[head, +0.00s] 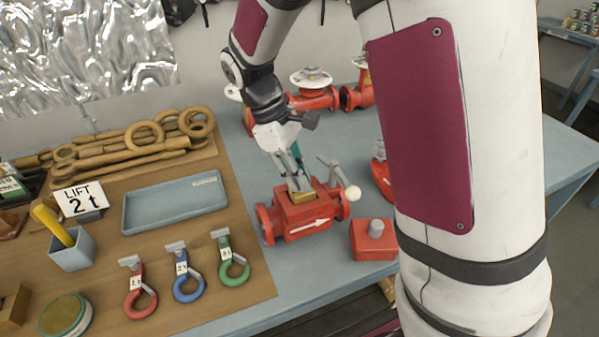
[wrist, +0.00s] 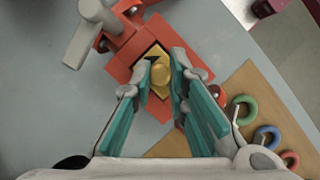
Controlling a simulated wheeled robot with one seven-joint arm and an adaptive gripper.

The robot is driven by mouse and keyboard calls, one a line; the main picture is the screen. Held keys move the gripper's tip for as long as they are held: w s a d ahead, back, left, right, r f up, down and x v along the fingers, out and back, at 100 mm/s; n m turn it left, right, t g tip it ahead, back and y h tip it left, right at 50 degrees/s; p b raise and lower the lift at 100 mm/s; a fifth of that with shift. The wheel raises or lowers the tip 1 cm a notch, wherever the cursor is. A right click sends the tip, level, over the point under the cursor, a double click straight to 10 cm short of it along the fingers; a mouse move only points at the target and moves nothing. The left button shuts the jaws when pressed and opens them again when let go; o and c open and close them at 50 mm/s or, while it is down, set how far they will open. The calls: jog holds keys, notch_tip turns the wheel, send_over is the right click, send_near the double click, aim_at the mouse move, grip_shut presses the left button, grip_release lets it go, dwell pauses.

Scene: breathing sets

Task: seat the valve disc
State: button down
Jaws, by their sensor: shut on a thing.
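The red valve body (head: 301,215) with a white arrow lies on the blue-grey bench, with a flange at each end and an opening in its top. The brass valve disc (head: 303,197) is at that opening; in the wrist view the disc (wrist: 157,73) shows a round knob on a squarish plate, turned relative to the body. My gripper (head: 299,186) points down over the opening and is shut on the disc, with its teal-padded fingers (wrist: 166,88) on either side. How deep the disc sits is hidden by the fingers.
A red bonnet block with a grey stem (head: 374,240) stands right of the body. A blue tray (head: 175,203) and coloured shackles (head: 187,283) lie on the wooden board at left. More red valves (head: 315,98) stand behind.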

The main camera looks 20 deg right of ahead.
jog(key=shift+f, duration=0.8)
jog(key=c, duration=1.5)
grip_release()
jog(key=v, duration=1.2)
jog(key=shift+d, duration=0.1)
jog(key=s+d+r+m+t+y, duration=0.1)
jog(key=s+r+m+t, duration=0.1)
jog(key=s, duration=0.4)
jog(key=s+d+r+m+t+y, duration=0.1)
jog(key=s+r+m+t, duration=0.1)
jog(key=s+m+t, duration=0.2)
jog(key=s+d+r+m+t+y, duration=0.1)
jog(key=s+r+m+t, duration=0.1)
jog(key=s, duration=0.7)
jog(key=shift+s+d+m+t, duration=0.1)
jog(key=shift+d+m+t, duration=0.05)
jog(key=shift+m+t, duration=0.3)
